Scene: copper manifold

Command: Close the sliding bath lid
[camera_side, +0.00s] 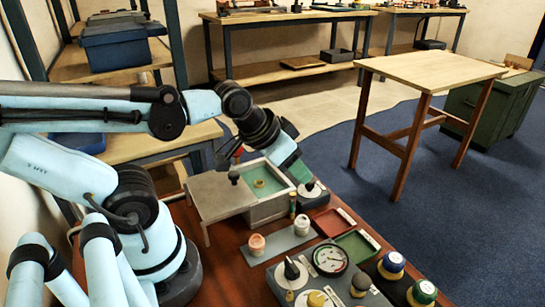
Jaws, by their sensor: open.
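The bath (268,210) is a grey box on the red-brown bench. Its grey sliding lid (216,198) sits off to the left, and the green interior shows on the right, with a small yellowish ring (259,184) inside. A black knob (234,177) stands on the lid near its right edge. My gripper (229,157) is small and dark here, just above and slightly left of the knob. It is open and appears empty; its fingertips are hard to make out, and I cannot tell whether they touch the knob. My wrist hides part of the bath's far side.
A wooden table (430,70) stands apart behind.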

